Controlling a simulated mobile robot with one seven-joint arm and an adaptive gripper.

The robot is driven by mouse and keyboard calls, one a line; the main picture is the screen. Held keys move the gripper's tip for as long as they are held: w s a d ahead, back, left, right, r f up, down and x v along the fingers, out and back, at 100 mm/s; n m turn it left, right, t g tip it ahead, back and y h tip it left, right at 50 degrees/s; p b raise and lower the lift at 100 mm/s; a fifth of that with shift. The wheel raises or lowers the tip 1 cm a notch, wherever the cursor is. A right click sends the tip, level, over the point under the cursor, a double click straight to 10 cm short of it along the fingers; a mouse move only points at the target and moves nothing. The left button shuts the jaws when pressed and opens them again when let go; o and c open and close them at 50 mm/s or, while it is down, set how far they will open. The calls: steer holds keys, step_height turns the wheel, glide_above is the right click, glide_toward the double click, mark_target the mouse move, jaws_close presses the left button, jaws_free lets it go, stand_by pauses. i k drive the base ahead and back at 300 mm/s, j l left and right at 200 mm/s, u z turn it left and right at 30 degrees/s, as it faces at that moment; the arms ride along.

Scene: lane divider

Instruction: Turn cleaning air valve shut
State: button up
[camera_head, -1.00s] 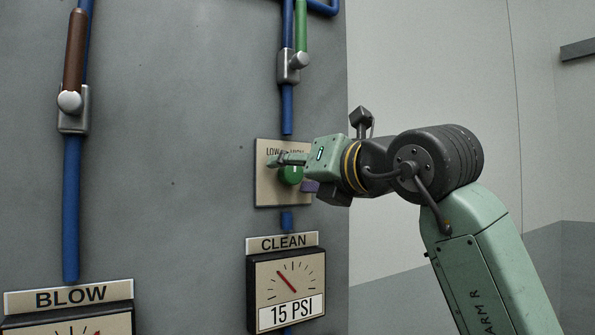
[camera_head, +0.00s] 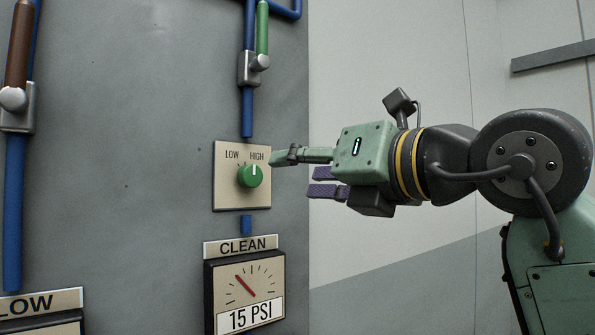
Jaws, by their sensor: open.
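The cleaning air valve (camera_head: 252,68) is a silver body on the blue pipe above the CLEAN gauge. Its green handle (camera_head: 262,28) points up, roughly along the pipe; its top is cut off by the picture edge. Below it, a beige plate (camera_head: 226,192) marked LOW and HIGH carries a green knob (camera_head: 249,178), its white mark pointing about straight up. My gripper (camera_head: 296,172) is open and empty, just right of the plate and apart from the knob. It is below and to the right of the valve handle.
The CLEAN gauge (camera_head: 256,283) reads 15 PSI under the plate. At the left, a second pipe has a brown handle (camera_head: 18,45) pointing up, above a partly cut-off sign. The grey panel (camera_head: 130,150) ends just right of the plate, with open room beyond.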

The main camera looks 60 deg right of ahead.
mark_target(262, 62)
steer(key=k+j, duration=0.25)
steer(key=k, duration=0.25)
steer(key=k+j, duration=0.2)
steer(key=k, duration=0.25)
steer(key=k+j, duration=0.25)
steer(key=k, duration=0.25)
